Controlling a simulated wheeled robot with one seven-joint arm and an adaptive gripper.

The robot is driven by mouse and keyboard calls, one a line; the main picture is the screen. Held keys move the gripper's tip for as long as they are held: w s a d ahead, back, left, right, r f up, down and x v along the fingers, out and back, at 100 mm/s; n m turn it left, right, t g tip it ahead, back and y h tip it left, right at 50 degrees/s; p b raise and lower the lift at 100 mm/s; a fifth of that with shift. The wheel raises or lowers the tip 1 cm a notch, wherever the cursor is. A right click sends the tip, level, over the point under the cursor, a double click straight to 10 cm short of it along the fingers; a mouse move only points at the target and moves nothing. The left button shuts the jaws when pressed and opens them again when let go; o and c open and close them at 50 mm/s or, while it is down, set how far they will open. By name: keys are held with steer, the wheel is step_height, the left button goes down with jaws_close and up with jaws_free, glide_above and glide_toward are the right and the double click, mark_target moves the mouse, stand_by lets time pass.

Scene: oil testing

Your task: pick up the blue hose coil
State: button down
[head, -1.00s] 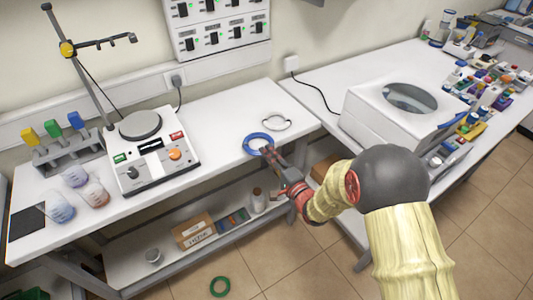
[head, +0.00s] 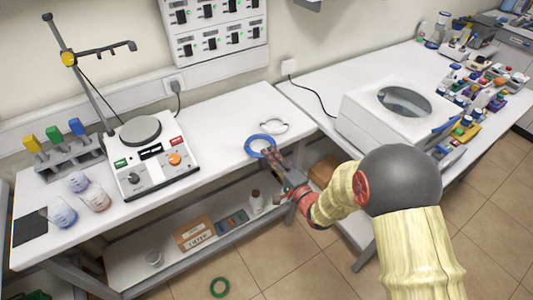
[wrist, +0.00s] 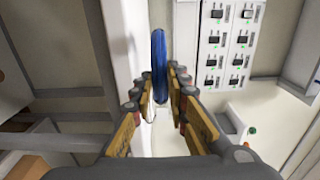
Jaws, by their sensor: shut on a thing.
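The blue hose coil (head: 260,145) is a blue ring at the front edge of the white bench (head: 225,135). My gripper (head: 270,154) reaches it from the front right and is shut on its near side. In the wrist view the blue hose coil (wrist: 159,50) appears edge-on as a narrow blue band between the fingertips of my gripper (wrist: 157,82). I cannot tell whether the coil touches the bench or hangs just above it.
A white ring (head: 274,126) lies just behind the coil. A hotplate stirrer (head: 150,165) stands to the left, and a white centrifuge-like machine (head: 385,118) to the right. A lower shelf holds a cardboard box (head: 193,232).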

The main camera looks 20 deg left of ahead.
steer(key=s+d+r+p, duration=0.4)
steer(key=s+d, duration=0.3)
steer(key=d, duration=0.1)
steer(key=shift+s+d, duration=0.25)
steer(key=shift+d, duration=0.1)
stand_by(1.3)
